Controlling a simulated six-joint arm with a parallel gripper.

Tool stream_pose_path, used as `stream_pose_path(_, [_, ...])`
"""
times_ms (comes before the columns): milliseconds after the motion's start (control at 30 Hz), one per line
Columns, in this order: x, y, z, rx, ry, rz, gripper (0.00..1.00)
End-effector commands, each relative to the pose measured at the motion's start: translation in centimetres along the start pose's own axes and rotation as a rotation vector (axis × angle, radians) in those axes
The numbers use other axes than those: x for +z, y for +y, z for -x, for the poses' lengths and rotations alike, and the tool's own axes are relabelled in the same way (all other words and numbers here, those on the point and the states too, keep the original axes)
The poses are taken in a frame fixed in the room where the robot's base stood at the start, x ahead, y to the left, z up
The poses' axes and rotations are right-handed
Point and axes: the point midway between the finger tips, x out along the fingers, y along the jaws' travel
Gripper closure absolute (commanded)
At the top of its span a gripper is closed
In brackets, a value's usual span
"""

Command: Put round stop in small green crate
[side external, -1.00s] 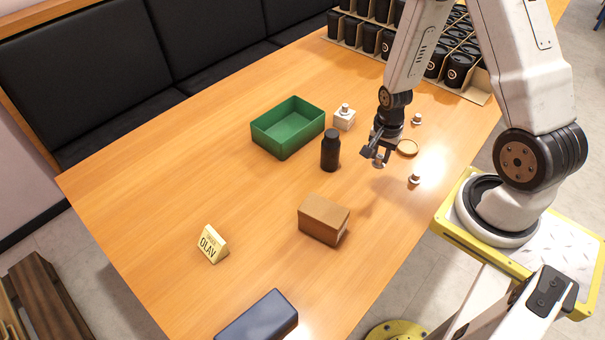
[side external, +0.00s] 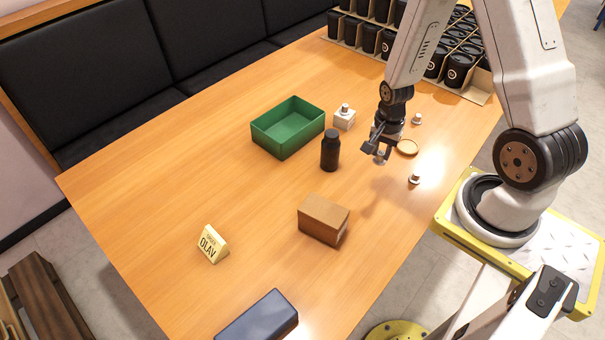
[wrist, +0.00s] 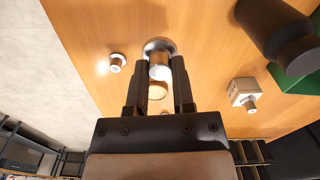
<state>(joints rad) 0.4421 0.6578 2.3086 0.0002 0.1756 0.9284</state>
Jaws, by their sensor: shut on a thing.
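My gripper (side external: 377,150) is shut on a round stop (wrist: 159,55), a silvery knob with a rounded head. In the wrist view the stop sits between the fingertips (wrist: 163,72). In the side view it hangs just above the table, right of the black bottle. The small green crate (side external: 268,141) is open and empty, to the left of my gripper beyond the bottle. Part of the crate shows at the right edge of the wrist view (wrist: 298,82), partly hidden by the bottle.
The black bottle (side external: 330,152) stands between my gripper and the crate. A white block with a knob (side external: 344,118) is beside the crate. Similar stops (side external: 414,179) (side external: 416,119) and a round wooden disc (side external: 407,147) lie nearby. A brown box (side external: 323,220) stands toward the front.

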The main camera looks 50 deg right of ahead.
Motion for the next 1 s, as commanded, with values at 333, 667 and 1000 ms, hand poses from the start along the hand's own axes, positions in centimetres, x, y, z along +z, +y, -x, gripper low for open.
stream_pose_path(333, [-0.1, -0.1, 3.1, -0.003, 0.002, 0.000, 1.00])
stream_pose_path(667, [0.0, 0.0, 5.5, -0.002, 0.001, 0.000, 1.00])
stream_pose_path(1000, [-1.3, -3.3, 5.2, -0.001, 0.001, 0.007, 1.00])
